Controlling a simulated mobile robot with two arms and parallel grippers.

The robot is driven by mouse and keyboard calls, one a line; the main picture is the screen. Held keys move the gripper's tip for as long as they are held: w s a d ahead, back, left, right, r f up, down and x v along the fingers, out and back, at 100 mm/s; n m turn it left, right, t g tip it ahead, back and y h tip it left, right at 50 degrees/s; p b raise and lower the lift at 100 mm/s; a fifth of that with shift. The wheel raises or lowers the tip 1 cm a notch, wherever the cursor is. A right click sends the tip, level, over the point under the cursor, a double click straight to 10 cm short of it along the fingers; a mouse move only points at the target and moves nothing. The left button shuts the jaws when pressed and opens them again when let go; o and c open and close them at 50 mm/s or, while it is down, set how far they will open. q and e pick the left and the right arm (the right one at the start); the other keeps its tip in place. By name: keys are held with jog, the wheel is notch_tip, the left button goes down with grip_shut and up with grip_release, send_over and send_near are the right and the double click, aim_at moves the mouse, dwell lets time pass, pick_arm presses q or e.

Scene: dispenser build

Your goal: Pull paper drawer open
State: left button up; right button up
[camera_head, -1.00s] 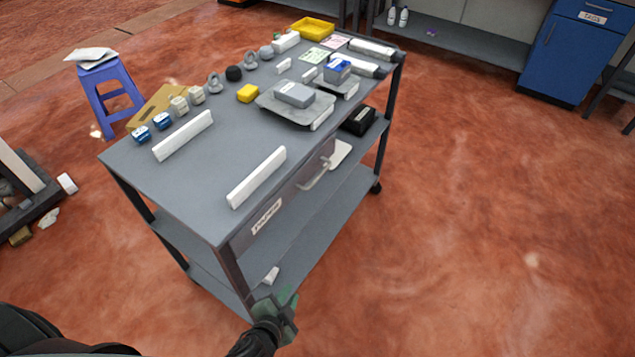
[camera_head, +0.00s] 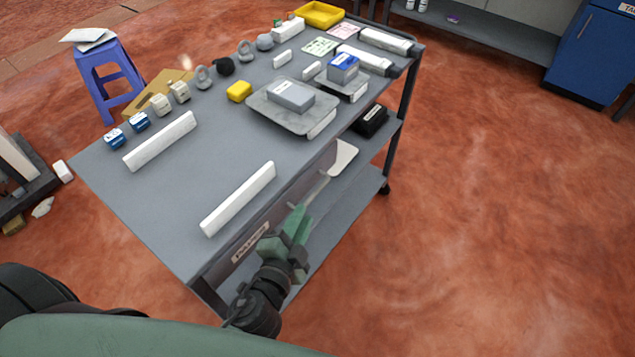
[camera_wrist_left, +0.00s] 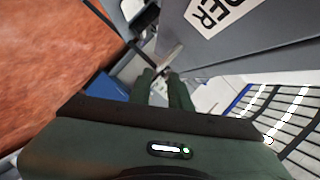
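The paper drawer (camera_head: 284,212) is in the cart's long side, below the top, and its front looks flush with the cart. A white label (camera_head: 252,242) marks it, and the label shows large in the left wrist view (camera_wrist_left: 210,14). My left gripper (camera_head: 301,214) is in front of the drawer and hides most of its handle. In the left wrist view the handle (camera_wrist_left: 172,57) lies at the tips of my left gripper (camera_wrist_left: 160,76). The two green fingers are apart with a gap between them. I cannot tell whether they touch the handle. My right gripper is not in view.
The grey cart top (camera_head: 215,165) holds white bars, a scale tray (camera_head: 262,112), a yellow block (camera_head: 239,91) and several small parts. A lower shelf (camera_head: 345,205) lies under the drawer. A blue stool (camera_head: 104,75) stands at left. The red floor at right is clear.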

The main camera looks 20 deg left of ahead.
aim_at(312, 196)
pick_arm(q)
jog(key=shift+r+p+x, duration=0.25)
jog(key=shift+p+x, duration=0.15)
jog(key=shift+x, duration=0.8)
jog(key=x, duration=0.4)
jog(key=shift+f+p, duration=0.15)
jog(key=shift+p, duration=0.2)
jog(key=shift+w+f, duration=0.1)
jog(key=shift+w, duration=0.25)
jog(key=shift+w+f, duration=0.1)
jog(key=shift+w, duration=0.2)
grip_shut()
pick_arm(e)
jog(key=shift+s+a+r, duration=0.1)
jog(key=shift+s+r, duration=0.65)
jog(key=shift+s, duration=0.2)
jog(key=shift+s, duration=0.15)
